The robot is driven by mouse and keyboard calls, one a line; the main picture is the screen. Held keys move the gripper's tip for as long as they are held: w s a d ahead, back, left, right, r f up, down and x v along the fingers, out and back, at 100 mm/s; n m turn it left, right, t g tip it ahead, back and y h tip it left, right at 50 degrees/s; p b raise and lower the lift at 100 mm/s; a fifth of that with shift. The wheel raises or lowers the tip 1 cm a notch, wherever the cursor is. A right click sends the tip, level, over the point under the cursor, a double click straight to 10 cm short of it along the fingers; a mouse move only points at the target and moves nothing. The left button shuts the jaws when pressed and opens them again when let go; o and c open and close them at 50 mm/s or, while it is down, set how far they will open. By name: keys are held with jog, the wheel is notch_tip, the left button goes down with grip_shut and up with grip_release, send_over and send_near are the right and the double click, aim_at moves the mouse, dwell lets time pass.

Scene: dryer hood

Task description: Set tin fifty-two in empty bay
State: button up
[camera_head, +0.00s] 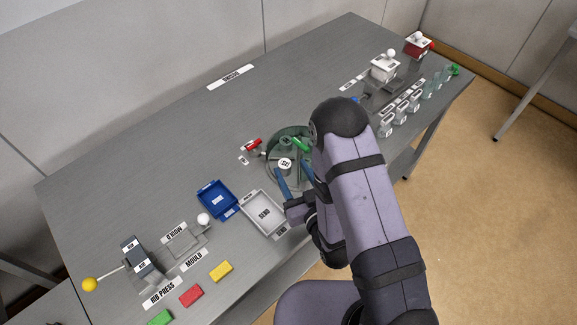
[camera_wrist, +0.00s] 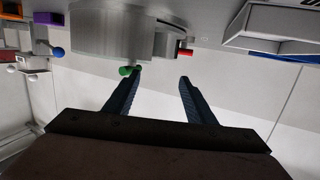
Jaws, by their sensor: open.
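A round dark green dryer hood or carousel (camera_head: 272,176) stands mid-table, partly hidden by my arm. A small tin with a white labelled top (camera_head: 285,163) shows inside its outline; another greenish round piece (camera_head: 286,143) is behind it. The labels are too small to read, so I cannot tell which is tin fifty-two. No empty bay can be made out. My gripper (camera_head: 295,181) is open, its blue fingers at the front of the round unit. In the wrist view the gripper (camera_wrist: 157,74) has nothing between its fingers, near a large grey cylinder (camera_wrist: 105,35) and a green knob (camera_wrist: 125,71).
A blue tray (camera_head: 203,207) and a white tray (camera_head: 250,213) lie left of my gripper. A rib press (camera_head: 143,262) and mould stand front left with coloured blocks. Several glass jars (camera_head: 400,113) line the right edge.

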jog(key=shift+s+d+r+p, duration=0.25)
jog(key=shift+s+p, duration=0.2)
jog(key=shift+s, duration=0.15)
jog(key=shift+p+v, duration=0.8)
jog(key=shift+v, duration=0.15)
jog(key=shift+f, duration=0.15)
jog(key=shift+w+d, duration=0.25)
jog(key=shift+w, duration=0.25)
jog(key=w+d+g+h+p, duration=0.1)
jog(key=w+d+m+g+h+p, duration=0.1)
jog(key=w+d+h, duration=0.1)
jog(key=shift+d+r+p, duration=0.15)
jog(key=shift+r+p, duration=0.2)
jog(key=shift+r, duration=0.05)
jog(key=s+d+r+m+g+h+b, duration=0.1)
jog(key=s+d+r+g, duration=0.1)
jog(key=s, duration=0.4)
jog(key=s+d+r+m+g+h, duration=0.1)
jog(key=s+d+r+g, duration=0.1)
jog(key=s+d+g, duration=0.3)
jog(key=s+d+r+m+g+h+b, duration=0.1)
jog(key=s+d+r+g, duration=0.1)
jog(key=s+g, duration=0.4)
jog(key=shift+s+d+m+b, duration=0.4)
jog(key=shift+s+d, duration=0.3)
jog(key=shift+s, duration=0.2)
